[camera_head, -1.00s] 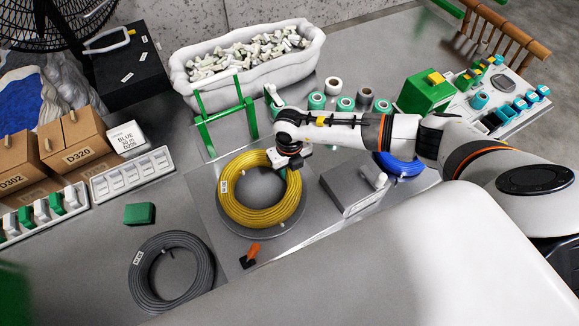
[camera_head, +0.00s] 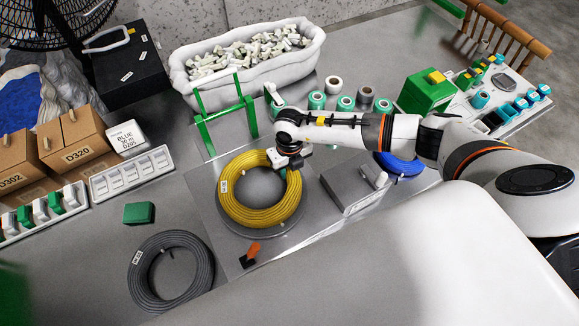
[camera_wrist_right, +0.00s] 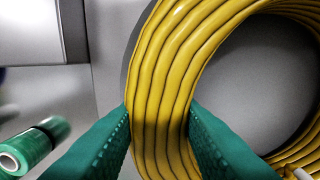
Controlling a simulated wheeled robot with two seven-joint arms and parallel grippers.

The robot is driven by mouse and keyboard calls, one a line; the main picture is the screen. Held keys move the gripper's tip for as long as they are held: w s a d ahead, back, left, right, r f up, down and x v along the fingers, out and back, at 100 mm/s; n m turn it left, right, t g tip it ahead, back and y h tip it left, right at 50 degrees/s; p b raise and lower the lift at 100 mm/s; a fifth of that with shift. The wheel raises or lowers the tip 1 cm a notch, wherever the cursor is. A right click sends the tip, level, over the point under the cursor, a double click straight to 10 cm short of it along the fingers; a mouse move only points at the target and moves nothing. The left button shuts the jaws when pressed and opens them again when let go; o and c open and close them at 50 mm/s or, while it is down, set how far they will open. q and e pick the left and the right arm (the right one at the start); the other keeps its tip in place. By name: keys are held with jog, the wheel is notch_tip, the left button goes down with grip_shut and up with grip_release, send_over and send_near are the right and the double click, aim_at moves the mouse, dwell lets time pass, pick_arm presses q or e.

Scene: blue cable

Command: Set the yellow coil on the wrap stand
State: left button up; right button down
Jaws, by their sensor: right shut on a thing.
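The yellow coil (camera_head: 235,205) lies flat over a round grey disc (camera_head: 245,231) on a metal plate, which looks like the wrap stand. A small white label shows on its left side. My right gripper (camera_head: 287,163) is at the coil's upper right rim. In the right wrist view, its green fingers (camera_wrist_right: 160,125) are on both sides of the coil's yellow strands (camera_wrist_right: 168,75), shut on them. Whether the coil rests fully on the disc or sits slightly above it, I cannot tell. My left gripper is not in view.
A grey coil (camera_head: 143,281) lies at the lower left and a blue coil (camera_head: 405,165) at the right. An orange-handled clamp (camera_head: 250,254) is on the plate's front edge. A grey metal block (camera_head: 350,190) stands right of the coil. A green frame (camera_head: 225,114) stands behind.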

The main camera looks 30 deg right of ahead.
jog(key=c, duration=0.9)
grip_release()
jog(key=shift+o, duration=0.5)
jog(key=shift+s, duration=0.1)
jog(key=shift+r+p, duration=2.7)
jog(key=shift+r, duration=0.9)
jog(key=shift+f, duration=0.1)
